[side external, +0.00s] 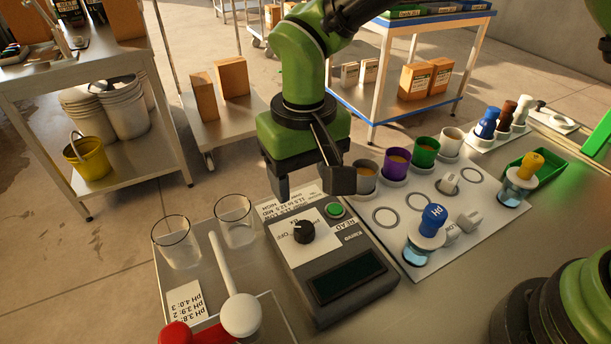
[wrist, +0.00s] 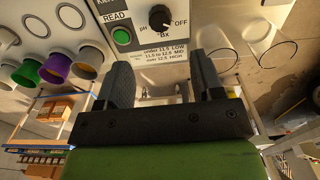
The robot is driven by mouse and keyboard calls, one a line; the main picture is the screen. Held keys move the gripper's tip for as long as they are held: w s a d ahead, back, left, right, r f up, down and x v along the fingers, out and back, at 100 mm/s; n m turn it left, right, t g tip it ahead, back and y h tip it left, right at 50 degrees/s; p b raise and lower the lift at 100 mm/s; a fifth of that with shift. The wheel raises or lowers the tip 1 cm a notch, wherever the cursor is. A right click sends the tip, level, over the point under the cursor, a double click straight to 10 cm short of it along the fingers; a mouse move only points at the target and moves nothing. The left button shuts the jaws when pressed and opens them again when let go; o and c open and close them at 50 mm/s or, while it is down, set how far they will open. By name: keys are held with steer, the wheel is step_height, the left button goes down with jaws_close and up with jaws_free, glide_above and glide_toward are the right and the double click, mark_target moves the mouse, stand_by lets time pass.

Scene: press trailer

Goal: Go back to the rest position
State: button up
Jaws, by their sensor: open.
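My gripper (side external: 312,188) is open and empty, above the back edge of the grey meter box. In the wrist view my gripper (wrist: 164,88) shows two dark fingers apart with nothing between them. The meter (side external: 335,260) has a black knob (side external: 304,231), a green READ button (side external: 335,210) and a dark display (side external: 349,277). The knob (wrist: 160,17) and the green button (wrist: 121,37) also show in the wrist view, just beyond the fingers. The meter's printed label is partly hidden by a finger in the side view.
Two clear glasses (side external: 234,221) stand left of the meter, near a white ladle (side external: 239,310). Several coloured cups (side external: 396,164) and a blue-topped pH probe (side external: 430,228) stand on a white board to the right. A green tray (side external: 537,172) lies further right. Shelves stand behind.

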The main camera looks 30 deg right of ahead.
steer(key=s+d+r+m+t+y, duration=0.2)
steer(key=s+d+r+t, duration=0.1)
steer(key=d+r, duration=0.9)
steer(key=s+d+r+m+t, duration=0.1)
steer(key=s+d+r+t, duration=0.1)
steer(key=s, duration=0.5)
steer(key=s+d+r+m+t, duration=0.1)
steer(key=s+d+r+t, duration=0.1)
steer(key=s+d, duration=0.3)
steer(key=shift+s+r, duration=0.8)
steer(key=shift+s, duration=0.3)
